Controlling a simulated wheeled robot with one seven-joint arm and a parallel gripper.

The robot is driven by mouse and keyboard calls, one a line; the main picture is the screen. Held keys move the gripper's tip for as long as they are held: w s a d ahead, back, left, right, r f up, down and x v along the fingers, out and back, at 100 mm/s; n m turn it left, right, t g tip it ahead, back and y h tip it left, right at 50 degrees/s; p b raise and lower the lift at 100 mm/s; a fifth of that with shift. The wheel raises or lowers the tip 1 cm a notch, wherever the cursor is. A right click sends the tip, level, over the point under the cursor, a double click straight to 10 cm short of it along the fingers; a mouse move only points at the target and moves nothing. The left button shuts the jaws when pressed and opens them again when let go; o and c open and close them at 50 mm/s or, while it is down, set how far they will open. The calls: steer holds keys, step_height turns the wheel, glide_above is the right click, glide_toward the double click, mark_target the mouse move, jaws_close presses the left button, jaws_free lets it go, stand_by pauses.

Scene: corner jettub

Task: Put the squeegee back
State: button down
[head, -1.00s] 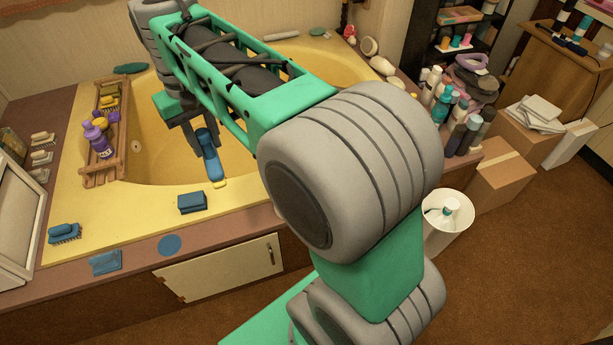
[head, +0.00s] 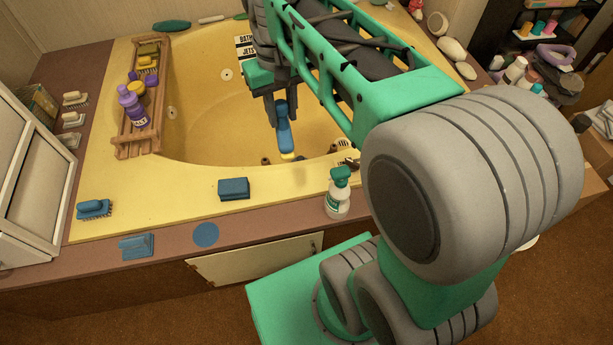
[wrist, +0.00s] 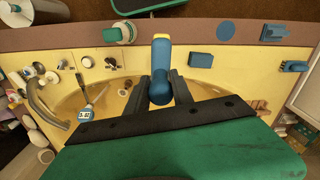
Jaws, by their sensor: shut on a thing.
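My gripper (head: 280,112) is shut on a blue thing with a yellow end, which I take to be the squeegee (head: 284,137). It hangs over the yellow tub (head: 215,125), with the yellow end lowest. In the wrist view, the squeegee (wrist: 161,66) stands out between the two fingers of my gripper (wrist: 160,85), its yellow end towards the tub's front edge. The fingers and arm hide part of it. Whether it touches the tub cannot be told.
A blue sponge (head: 233,189), a spray bottle (head: 338,193), a blue brush (head: 95,209), a blue disc (head: 206,235) and another blue item (head: 137,246) are along the front ledge. A wooden tray (head: 140,140) with a purple bottle (head: 133,109) lies across the tub's left side.

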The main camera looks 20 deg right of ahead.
steer(key=s+f+b, duration=0.3)
steer(key=f, duration=0.4)
steer(key=s+f+b, duration=0.3)
steer(key=s+f, duration=0.1)
steer(key=f, duration=0.3)
steer(key=shift+n, duration=0.3)
steer(key=w+d+f+b, duration=0.2)
steer(key=w+f, duration=0.1)
steer(key=f, duration=0.1)
steer(key=w+d+f+b, duration=0.2)
steer(key=w+d+f, duration=0.1)
steer(key=w+f, duration=0.1)
steer(key=w+d+f+b, duration=0.2)
steer(key=w+d+f, duration=0.1)
steer(key=f, duration=0.2)
steer(key=shift+w+d, duration=0.2)
steer(key=shift+w, duration=0.15)
steer(key=c, duration=1.1)
jaws_free()
steer(key=shift+f, duration=0.1)
